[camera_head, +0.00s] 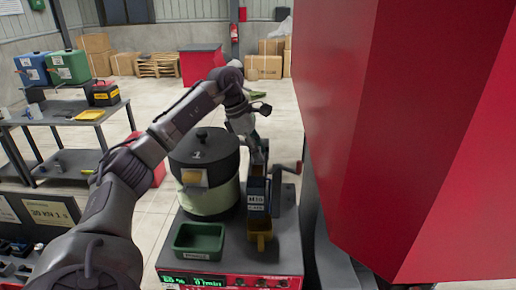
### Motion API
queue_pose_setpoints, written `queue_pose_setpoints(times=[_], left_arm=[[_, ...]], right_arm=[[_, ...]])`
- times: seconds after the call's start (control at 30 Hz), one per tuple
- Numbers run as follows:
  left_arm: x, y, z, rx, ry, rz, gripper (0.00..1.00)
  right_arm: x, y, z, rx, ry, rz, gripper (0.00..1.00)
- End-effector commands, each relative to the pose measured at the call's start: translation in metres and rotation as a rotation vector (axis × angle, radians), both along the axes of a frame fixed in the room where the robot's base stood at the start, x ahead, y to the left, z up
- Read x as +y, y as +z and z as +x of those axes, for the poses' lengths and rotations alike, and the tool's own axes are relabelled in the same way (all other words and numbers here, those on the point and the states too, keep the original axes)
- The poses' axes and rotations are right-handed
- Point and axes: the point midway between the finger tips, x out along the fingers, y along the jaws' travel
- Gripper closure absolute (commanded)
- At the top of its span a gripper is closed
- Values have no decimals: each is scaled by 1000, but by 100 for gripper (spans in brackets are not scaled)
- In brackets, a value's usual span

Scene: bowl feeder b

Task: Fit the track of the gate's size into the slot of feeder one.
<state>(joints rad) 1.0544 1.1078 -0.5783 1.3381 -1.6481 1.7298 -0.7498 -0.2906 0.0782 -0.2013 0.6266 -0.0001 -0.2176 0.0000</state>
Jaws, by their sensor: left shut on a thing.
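Feeder one (205,205) is a drum with a dark lid marked 1, standing on a grey bench. Beside it on the right is a dark gate unit (257,190) with a white label. My left arm reaches from the left over the lid. My left gripper (257,143) points down just behind the gate unit, right of the lid. It is shut on a slim dark piece, apparently the track, which is small and mostly hidden. I cannot tell whether the piece touches the slot, which I cannot make out. My right gripper is out of view.
A red-handled crank (289,168) sticks out right of the gate unit. A large red body (400,130) blocks the right side. A grey shelf table (70,120) stands at left.

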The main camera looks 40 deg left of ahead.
Motion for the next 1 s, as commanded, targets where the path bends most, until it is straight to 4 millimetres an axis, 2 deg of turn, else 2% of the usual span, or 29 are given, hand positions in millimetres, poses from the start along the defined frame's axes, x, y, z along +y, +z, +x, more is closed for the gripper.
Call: queue_pose_setpoints(times=[0.27, 0.3, 0.43, 0.83, 1.0], left_arm=[[0, -3, 0, -1, 0, 0, 100], [0, -2, 0, 0, 0, 0, 54], [0, -2, 0, 0, 0, 0, 34], [2, 4, -1, -2, 1, 0, 34], [10, 30, -7, -7, 1, -1, 34]], right_arm=[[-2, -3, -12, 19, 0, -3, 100], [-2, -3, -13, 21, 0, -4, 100], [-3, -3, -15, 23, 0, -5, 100], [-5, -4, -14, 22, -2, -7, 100], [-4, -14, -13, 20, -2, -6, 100]])
